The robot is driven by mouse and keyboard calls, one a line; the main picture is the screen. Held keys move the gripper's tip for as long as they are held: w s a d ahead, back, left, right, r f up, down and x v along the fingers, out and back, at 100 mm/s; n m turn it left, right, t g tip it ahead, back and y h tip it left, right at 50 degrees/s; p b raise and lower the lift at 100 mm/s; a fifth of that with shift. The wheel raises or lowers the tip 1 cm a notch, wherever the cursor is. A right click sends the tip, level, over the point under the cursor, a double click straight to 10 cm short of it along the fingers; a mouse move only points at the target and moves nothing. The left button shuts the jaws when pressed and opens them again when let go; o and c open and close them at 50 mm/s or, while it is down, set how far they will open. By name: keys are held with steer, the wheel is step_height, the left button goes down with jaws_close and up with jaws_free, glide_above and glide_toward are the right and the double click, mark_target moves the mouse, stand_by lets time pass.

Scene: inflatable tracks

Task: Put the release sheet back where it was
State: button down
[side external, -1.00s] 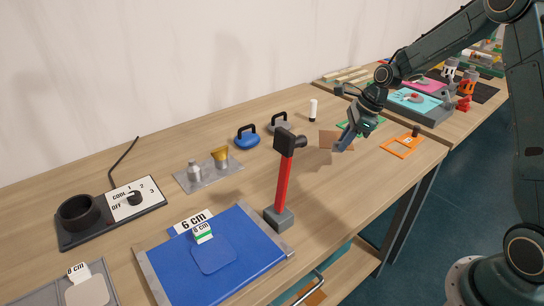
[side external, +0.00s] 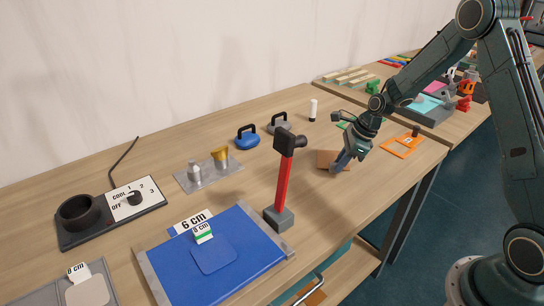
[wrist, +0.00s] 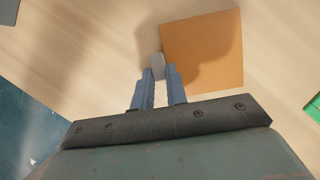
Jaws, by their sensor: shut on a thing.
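The release sheet is a flat brown-orange square (side external: 325,158) on or just above the wooden bench, right of the red-handled hammer. In the wrist view the sheet (wrist: 208,52) lies beyond my fingertips, with a grey tab (wrist: 156,66) at its near left edge. My gripper (side external: 341,164) is shut on that tab. In the wrist view its two blue fingers (wrist: 157,80) close around the tab. My gripper covers part of the sheet in the side view. I cannot tell whether the sheet touches the bench.
The hammer (side external: 284,180) stands upright on a grey base to the left. An orange frame (side external: 402,147) lies to the right, and a green piece (side external: 343,126) behind my gripper. A blue mat (side external: 250,240) lies at the front left. Bare bench surrounds the sheet; its front edge is near.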

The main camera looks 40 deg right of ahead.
steer(key=shift+f, duration=0.2)
steer(key=c, duration=1.4)
jaws_free()
steer(key=shift+r, duration=0.1)
steer(key=v, duration=1.2)
steer(key=shift+r, duration=0.15)
